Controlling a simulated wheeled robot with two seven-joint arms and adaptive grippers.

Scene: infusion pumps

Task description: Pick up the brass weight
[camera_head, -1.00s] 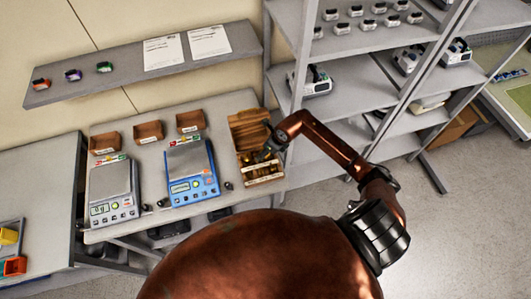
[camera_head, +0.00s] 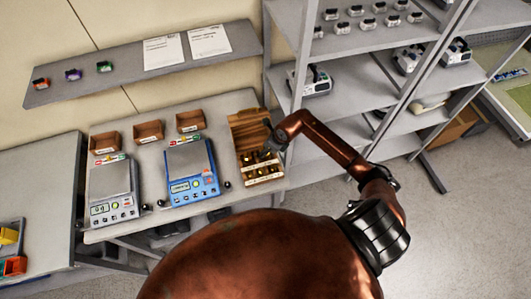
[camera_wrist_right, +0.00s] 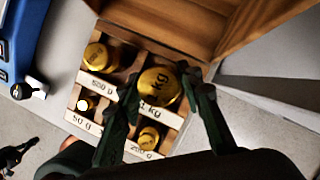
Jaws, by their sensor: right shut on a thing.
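A wooden weight box (camera_head: 240,133) stands open on the bench, its lid toward the back. It also shows in the right wrist view (camera_wrist_right: 170,36). A brass weight marked "kg" (camera_wrist_right: 160,87) sits between the fingers of my right gripper (camera_wrist_right: 163,85), which is shut on it. The weight is above the "1 kg" label; I cannot tell how far it is raised. Other brass weights (camera_wrist_right: 100,57) stand in compartments labelled 500 g, 50 g and 200 g. In the head view my right gripper (camera_head: 275,145) is at the box's right side. My left gripper is not in view.
A blue scale (camera_head: 186,160) and a grey scale (camera_head: 110,180) stand left of the box. Three small brown bins (camera_head: 148,131) are behind them. A shelf rack (camera_head: 350,80) stands close on the right. A wall shelf (camera_head: 130,75) hangs above the bench.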

